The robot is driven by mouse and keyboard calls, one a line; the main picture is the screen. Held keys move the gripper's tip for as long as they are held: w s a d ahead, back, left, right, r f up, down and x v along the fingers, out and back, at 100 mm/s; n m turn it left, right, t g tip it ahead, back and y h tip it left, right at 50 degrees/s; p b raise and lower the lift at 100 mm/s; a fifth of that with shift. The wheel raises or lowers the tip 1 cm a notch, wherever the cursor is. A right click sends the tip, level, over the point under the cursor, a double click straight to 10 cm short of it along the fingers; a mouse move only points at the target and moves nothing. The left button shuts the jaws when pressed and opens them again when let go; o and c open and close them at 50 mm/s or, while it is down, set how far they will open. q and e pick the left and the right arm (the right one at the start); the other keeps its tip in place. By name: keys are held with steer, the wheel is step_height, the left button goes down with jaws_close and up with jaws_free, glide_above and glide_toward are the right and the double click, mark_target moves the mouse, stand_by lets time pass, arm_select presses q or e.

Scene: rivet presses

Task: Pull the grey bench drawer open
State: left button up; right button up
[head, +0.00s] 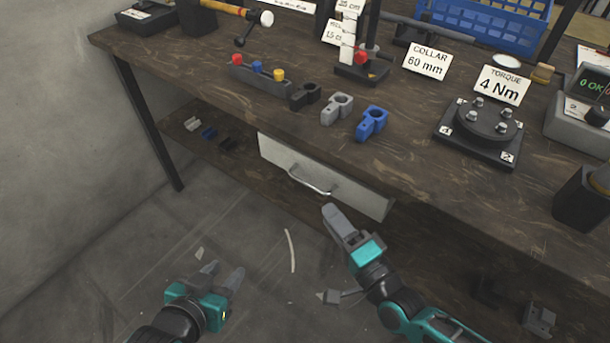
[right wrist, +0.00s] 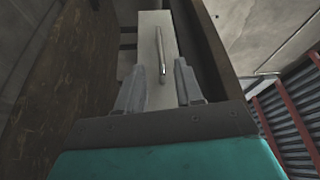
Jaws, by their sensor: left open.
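The grey bench drawer's pale front (head: 350,192) hangs under the bench top, with a curved metal handle (head: 309,182). I see no clear gap showing it pulled out. My right gripper (head: 331,209) is just in front of and below the handle, apart from it. In the right wrist view my right gripper (right wrist: 160,66) has its fingers spread with nothing between them; the drawer front (right wrist: 150,30) and handle (right wrist: 161,50) lie beyond, the handle lined up with the gap. My left gripper (head: 223,270) is open and empty, low over the floor at left.
The dark wooden bench top (head: 300,130) holds blue, grey and black collars, a bolted round fixture (head: 480,125), signs and a blue crate (head: 485,22). A lower shelf (head: 185,145) with small parts is left of the drawer. Floor in front is mostly clear.

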mark_target(306, 182)
steer(key=b+x, duration=0.1)
steer(key=x, duration=0.8)
steer(key=shift+w+a, duration=0.1)
steer(key=shift+w, duration=0.15)
steer(key=shift+w+a+b, duration=0.25)
steer(key=shift+w+b, duration=0.05)
steer(key=shift+w, duration=0.15)
steer(key=c, duration=0.4)
jaws_close()
